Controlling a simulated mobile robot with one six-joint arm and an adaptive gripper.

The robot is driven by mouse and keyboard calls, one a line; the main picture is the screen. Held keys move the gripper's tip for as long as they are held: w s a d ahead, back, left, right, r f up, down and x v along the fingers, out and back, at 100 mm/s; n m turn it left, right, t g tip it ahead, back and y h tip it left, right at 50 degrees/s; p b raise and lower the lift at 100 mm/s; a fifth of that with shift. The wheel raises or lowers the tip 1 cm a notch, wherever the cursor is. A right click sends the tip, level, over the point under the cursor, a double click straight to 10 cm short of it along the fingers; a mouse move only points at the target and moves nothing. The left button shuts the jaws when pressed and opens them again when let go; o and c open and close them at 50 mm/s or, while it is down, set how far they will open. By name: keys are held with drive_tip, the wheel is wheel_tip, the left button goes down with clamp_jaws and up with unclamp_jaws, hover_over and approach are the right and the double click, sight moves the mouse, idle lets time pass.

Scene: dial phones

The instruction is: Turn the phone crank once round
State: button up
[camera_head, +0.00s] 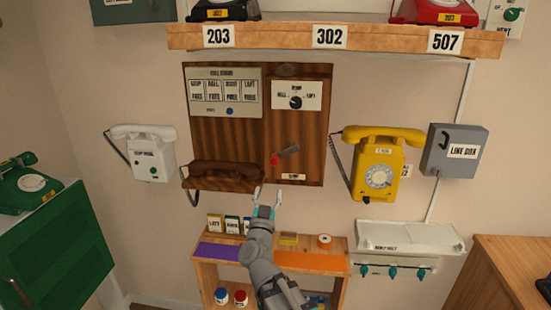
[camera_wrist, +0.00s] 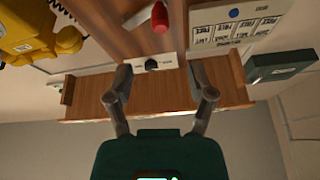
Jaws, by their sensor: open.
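The phone crank (camera_head: 290,151) is a short grey arm on the right half of the brown wooden wall phone (camera_head: 315,130). Its red knob (camera_head: 275,160) points to the lower left. My gripper (camera_head: 267,193) is open and empty, just below the wall phone and below the knob. In the wrist view, which looks upside down, the red knob (camera_wrist: 159,17) is at the top, beyond my open fingers (camera_wrist: 158,66) and not between them.
A brown handset (camera_head: 222,175) rests on the wall phone's lower left, close to my gripper. A yellow phone (camera_head: 378,175) hangs to the right, a white phone (camera_head: 150,150) to the left. A low shelf (camera_head: 205,268) with small items stands below my gripper.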

sight(276, 155)
drive_tip(key=shift+w+r, duration=0.1)
drive_tip(key=shift+w, duration=0.05)
drive_tip(key=p+x, duration=0.5)
drive_tip(key=x, duration=0.8)
drive_tip(key=shift+w+d+r, duration=0.1)
drive_tip(key=shift+w, duration=0.1)
clamp_jaws()
